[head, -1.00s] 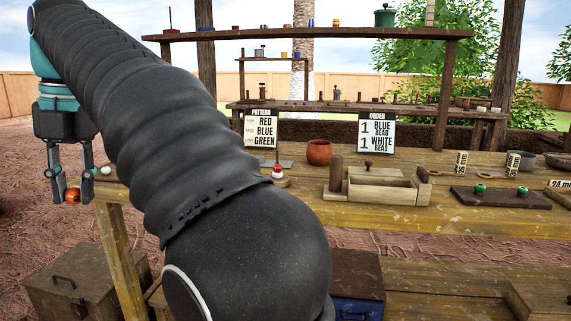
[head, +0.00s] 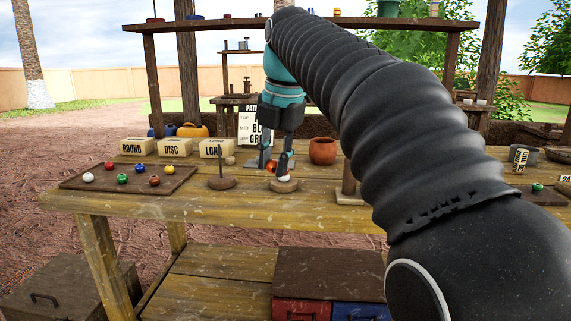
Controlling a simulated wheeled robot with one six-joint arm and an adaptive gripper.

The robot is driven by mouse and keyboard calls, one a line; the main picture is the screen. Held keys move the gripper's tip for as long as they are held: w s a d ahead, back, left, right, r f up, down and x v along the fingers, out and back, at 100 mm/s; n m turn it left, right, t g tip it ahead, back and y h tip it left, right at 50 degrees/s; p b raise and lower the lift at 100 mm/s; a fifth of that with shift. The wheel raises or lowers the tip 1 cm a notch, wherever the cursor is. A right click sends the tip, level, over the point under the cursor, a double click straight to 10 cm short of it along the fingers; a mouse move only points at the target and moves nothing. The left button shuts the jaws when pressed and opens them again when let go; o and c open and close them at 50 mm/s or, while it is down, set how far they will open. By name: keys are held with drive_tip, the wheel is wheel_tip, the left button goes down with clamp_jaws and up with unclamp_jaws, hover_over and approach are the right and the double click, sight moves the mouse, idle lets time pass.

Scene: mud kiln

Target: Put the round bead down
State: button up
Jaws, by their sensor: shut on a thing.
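My gripper (head: 273,165) is shut on a small orange-red round bead (head: 270,167) and holds it over the workbench, fingers pointing down. Just under and beside the right finger is a round wooden stand (head: 285,187) with a white bead (head: 284,178) low on it; the finger hides what is above the white bead. I cannot tell whether the held bead touches the stand. A second round stand (head: 221,183) with an upright peg and no bead is to the left. A dark board (head: 104,184) at the bench's left holds several coloured round beads.
Boxes marked ROUND (head: 137,147), DISC (head: 175,147) and LONG (head: 215,148) stand behind the board. A clay pot (head: 322,151) is right of my gripper. The pattern sign (head: 248,133) behind is partly covered. My arm hides much of the right side.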

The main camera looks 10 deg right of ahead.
drive_tip(key=w+d+m+t+h, duration=0.5)
drive_tip(key=w+d+m+h, duration=0.25)
drive_tip(key=w+d, duration=0.45)
drive_tip(key=n+t+h, duration=0.1)
drive_tip(key=t+h, duration=0.2)
drive_tip(key=t, duration=0.3)
hover_over(250, 164)
drive_tip(key=s+d, duration=0.3)
drive_tip(key=d, duration=0.3)
drive_tip(key=f, duration=0.4)
drive_tip(key=shift+w+a, duration=0.2)
drive_tip(key=shift+w, duration=0.05)
drive_tip(key=shift+w+a+f, duration=0.1)
drive_tip(key=shift+f, duration=2)
